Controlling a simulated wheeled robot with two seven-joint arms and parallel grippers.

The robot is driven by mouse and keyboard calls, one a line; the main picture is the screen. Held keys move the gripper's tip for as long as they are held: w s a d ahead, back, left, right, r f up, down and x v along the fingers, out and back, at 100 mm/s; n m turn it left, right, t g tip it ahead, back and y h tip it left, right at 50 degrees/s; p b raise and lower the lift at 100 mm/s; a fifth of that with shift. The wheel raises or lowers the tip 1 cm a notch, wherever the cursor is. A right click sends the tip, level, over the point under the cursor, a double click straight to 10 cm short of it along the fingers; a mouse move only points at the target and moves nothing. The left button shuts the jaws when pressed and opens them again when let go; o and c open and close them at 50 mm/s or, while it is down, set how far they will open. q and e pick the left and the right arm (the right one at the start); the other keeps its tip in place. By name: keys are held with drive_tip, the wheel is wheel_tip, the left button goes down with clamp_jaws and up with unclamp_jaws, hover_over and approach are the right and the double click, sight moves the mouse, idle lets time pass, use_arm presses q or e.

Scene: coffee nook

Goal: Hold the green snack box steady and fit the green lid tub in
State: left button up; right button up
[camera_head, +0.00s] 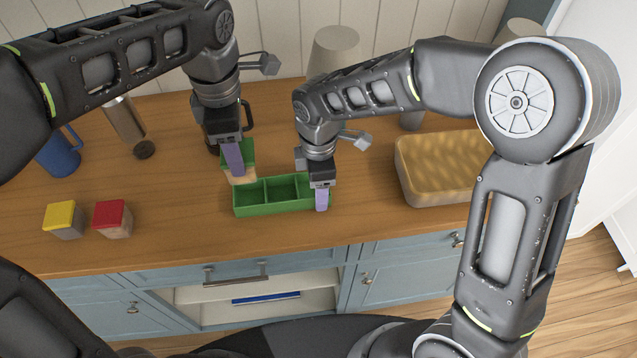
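The green snack box (282,194) stands on the wooden counter, its open compartments facing up. My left gripper (235,160) is shut on the green lid tub (246,172), which has a green top and a pale tan body. The tub is over the box's left end, slightly tilted; the gripper hides part of it, and I cannot tell how far it is inside the compartment. My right gripper (321,196) is at the box's right end, with one finger in front of its wall. It appears closed on the box; the far finger is hidden.
A yellow-topped tub (63,218) and a red-topped tub (113,218) stand at left. A blue mug (59,153) and a metal cylinder (124,119) are behind them. A woven basket (447,170) stands at right. The counter's front edge is close to the box.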

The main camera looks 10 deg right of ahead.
use_arm(q)
hover_over(252, 202)
drive_tip(key=shift+f, duration=2.65)
drive_tip(key=shift+f, duration=0.55)
drive_tip(key=shift+f, duration=0.7)
drive_tip(key=shift+f, duration=0.2)
drive_tip(key=shift+f, duration=0.3)
drive_tip(key=shift+f, duration=1)
drive_tip(key=o, duration=1.5)
wheel_tip(252, 202, up, 12)
